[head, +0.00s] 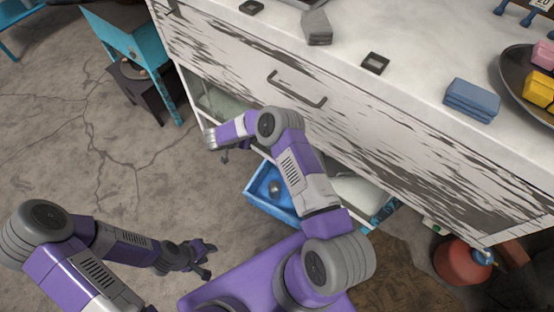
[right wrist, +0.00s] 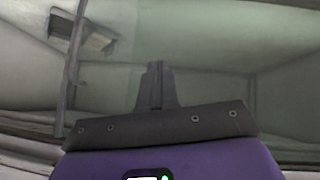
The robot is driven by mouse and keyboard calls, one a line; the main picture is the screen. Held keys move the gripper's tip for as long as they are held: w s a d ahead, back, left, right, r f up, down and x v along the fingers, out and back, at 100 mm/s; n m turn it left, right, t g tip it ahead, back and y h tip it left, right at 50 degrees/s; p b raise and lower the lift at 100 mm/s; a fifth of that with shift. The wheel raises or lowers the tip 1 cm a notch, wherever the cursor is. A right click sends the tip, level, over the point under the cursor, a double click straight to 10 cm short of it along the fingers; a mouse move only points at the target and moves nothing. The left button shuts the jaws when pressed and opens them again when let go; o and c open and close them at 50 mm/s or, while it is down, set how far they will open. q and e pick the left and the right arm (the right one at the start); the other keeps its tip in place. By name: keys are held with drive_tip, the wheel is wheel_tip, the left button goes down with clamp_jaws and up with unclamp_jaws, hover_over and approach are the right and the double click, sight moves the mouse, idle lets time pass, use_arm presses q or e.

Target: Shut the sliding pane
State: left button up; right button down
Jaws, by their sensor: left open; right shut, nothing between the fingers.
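The cabinet (head: 330,125) has a lower compartment behind a sliding pane. A greenish glassy part of the pane (head: 212,101) shows at the compartment's left in the head view. In the right wrist view an upright edge of the pane (right wrist: 72,70) stands left of my right gripper (right wrist: 155,68). The right gripper is shut and empty, pointing into or at the compartment; I cannot tell if it touches the glass. In the head view the right forearm partly hides the compartment and the gripper. My left gripper (head: 206,260) is open and empty, low over the floor, away from the cabinet.
A drawer with a dark handle (head: 297,90) sits above the compartment. A blue bin (head: 263,188) stands below my right arm. A red-brown round container (head: 462,262) is at the lower right.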

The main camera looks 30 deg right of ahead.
drive_tip(key=s+d+f+m+g+y+b, duration=0.1)
drive_tip(key=s+d+f+g+b, duration=0.2)
drive_tip(key=s+d+f, duration=0.3)
drive_tip(key=shift+s+d+f+m+g+b, duration=0.4)
drive_tip(key=shift+s+f+g, duration=0.45)
drive_tip(key=shift+s, duration=0.35)
